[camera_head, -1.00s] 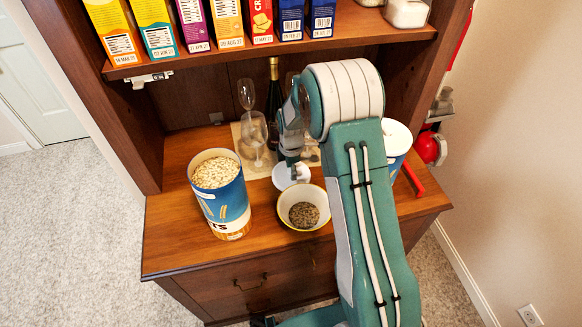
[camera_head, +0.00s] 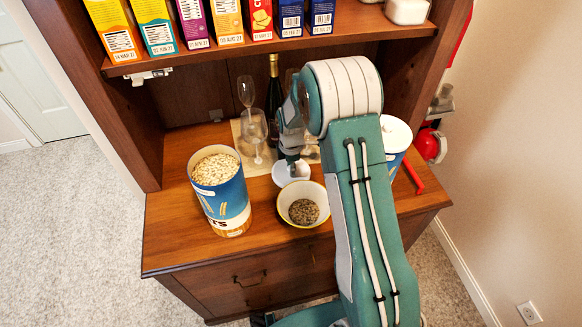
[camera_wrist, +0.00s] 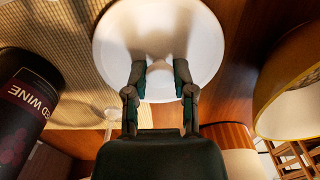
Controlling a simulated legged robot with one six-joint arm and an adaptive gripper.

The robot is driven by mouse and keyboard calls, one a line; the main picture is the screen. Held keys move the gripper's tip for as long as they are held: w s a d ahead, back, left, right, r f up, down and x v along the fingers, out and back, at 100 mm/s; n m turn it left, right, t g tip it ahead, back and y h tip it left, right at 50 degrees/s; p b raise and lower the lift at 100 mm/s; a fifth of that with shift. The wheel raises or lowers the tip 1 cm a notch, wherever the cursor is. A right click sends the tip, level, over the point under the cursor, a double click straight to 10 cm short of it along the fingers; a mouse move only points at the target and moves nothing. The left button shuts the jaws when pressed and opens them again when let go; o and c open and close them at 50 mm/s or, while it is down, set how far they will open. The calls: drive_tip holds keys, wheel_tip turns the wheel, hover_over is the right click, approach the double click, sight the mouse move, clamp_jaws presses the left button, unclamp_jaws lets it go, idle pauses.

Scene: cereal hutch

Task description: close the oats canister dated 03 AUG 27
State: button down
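A blue and white oats canister (camera_head: 226,205) stands upright and open at the left of the counter, with oats visible to near its rim. Its date is not readable. A round white lid (camera_head: 283,179) lies on the counter to its right, behind a bowl. My gripper (camera_head: 291,161) is down over this lid. In the wrist view, the fingers of my gripper (camera_wrist: 160,76) are drawn in on both sides of the knob of the white lid (camera_wrist: 115,45), and appear to touch it. The lid still looks to rest on the counter.
A bowl (camera_head: 325,197) of seeds stands just in front of the lid. Wine glasses (camera_head: 254,130) and a dark bottle (camera_head: 274,95) stand behind. A second canister (camera_head: 396,134) with a white lid is at right, partly behind my arm. A shelf of boxes (camera_head: 228,20) hangs above.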

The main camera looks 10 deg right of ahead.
drive_tip(key=shift+r, duration=3.4)
drive_tip(key=shift+s, duration=0.1)
